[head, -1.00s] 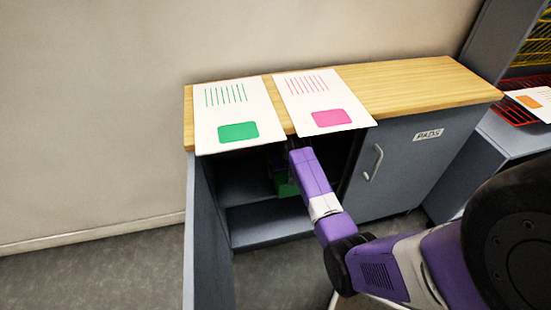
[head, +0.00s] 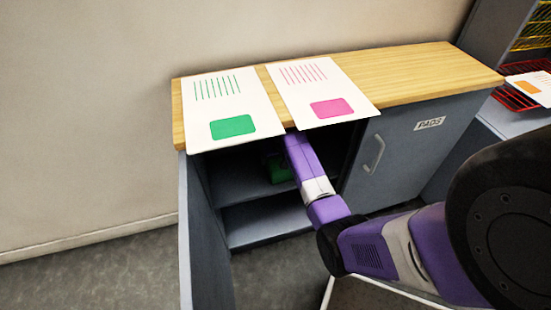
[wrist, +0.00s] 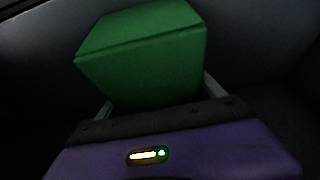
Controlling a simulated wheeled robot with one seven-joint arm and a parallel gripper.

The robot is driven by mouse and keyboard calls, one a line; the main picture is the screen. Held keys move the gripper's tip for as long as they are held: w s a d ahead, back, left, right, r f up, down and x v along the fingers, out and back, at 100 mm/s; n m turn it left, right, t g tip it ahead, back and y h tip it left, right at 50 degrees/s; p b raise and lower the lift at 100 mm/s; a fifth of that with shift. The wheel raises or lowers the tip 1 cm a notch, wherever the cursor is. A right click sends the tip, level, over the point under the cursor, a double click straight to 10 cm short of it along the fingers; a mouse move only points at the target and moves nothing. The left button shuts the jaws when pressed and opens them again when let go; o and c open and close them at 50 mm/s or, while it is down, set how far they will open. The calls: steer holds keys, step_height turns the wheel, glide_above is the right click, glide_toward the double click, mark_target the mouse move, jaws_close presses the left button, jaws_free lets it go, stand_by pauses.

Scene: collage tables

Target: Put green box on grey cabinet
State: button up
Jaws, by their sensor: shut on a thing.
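The green box (wrist: 145,50) fills the upper middle of the wrist view. My gripper (wrist: 160,98) is shut on it, with a finger at each side of its lower part. In the head view only a dark green patch of the box (head: 280,173) shows, inside the open left compartment of the grey cabinet (head: 400,160). My arm reaches into that compartment below the wooden top, and the gripper's fingers are hidden there.
Two sheets, one with a green patch (head: 233,127) and one with a pink patch (head: 332,107), lie on the wooden top (head: 420,72) and overhang its front. The left door (head: 205,235) stands open; the right door is shut. Shelves with a red rack (head: 518,98) stand right.

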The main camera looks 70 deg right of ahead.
steer(key=shift+f, duration=0.15)
steer(key=o, duration=1.5)
steer(key=shift+c, duration=0.2)
